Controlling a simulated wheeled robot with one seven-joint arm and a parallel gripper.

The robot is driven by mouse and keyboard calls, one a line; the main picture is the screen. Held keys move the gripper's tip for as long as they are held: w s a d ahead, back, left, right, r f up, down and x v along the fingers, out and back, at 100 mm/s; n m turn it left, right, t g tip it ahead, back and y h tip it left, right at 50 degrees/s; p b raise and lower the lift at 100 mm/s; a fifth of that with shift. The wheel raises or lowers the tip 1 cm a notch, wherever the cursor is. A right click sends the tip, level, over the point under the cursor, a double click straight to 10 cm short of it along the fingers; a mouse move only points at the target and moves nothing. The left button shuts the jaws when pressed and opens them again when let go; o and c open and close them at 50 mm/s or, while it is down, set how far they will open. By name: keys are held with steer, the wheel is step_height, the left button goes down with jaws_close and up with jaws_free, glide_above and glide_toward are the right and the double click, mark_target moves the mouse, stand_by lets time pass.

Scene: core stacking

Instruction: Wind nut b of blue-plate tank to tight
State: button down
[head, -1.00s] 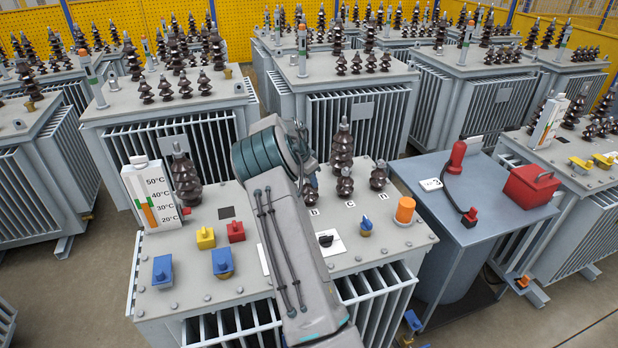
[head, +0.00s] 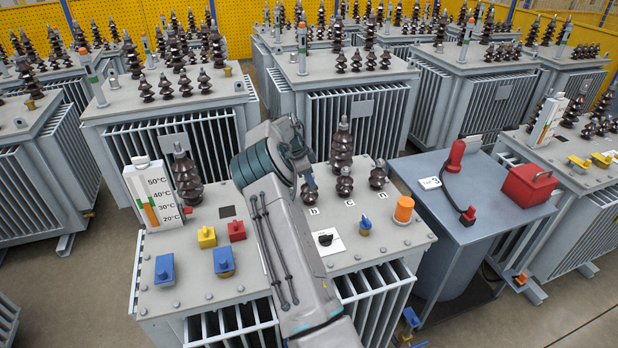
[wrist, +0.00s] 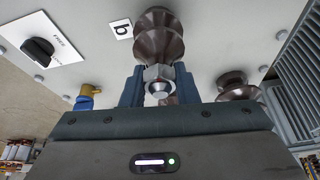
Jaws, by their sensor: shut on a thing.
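The nut (wrist: 158,73) is a small light-metal hex nut on top of a brown ribbed bushing (wrist: 158,30) beside the "b" label (wrist: 121,29) in the wrist view. My gripper (wrist: 158,88) is shut on this nut, with one blue finger on each side. In the head view my gripper (head: 309,182) is partly hidden behind my arm, over the b position. The grey tank top (head: 200,285) carries b, c and n labels, blue blocks, a yellow block and a red block. I cannot tell how far the nut is wound down.
A tall brown bushing (head: 342,148) and shorter bushings c (head: 344,187) and n (head: 378,178) stand close by. A black knob (head: 326,239), an orange cylinder (head: 403,209) and a thermometer board (head: 152,195) are on the same top. Other tanks surround it.

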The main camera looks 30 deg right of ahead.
steer(key=m+g+p, duration=0.1)
steer(key=m, duration=0.2)
steer(key=shift+m+y, duration=0.4)
steer(key=c, duration=1)
jaws_free()
steer(key=shift+c, duration=0.2)
steer(key=shift+r, duration=0.1)
steer(key=shift+r, duration=0.3)
step_height(320, 180, up, 3)
steer(key=shift+b, duration=0.8)
steer(key=s+d+r+b, duration=0.3)
steer(key=s+d+r, duration=0.3)
steer(key=s, duration=0.3)
steer(key=shift+s+d+r+b, duration=0.2)
steer(key=shift+s+r+b, duration=0.15)
steer(key=shift+r, duration=0.2)
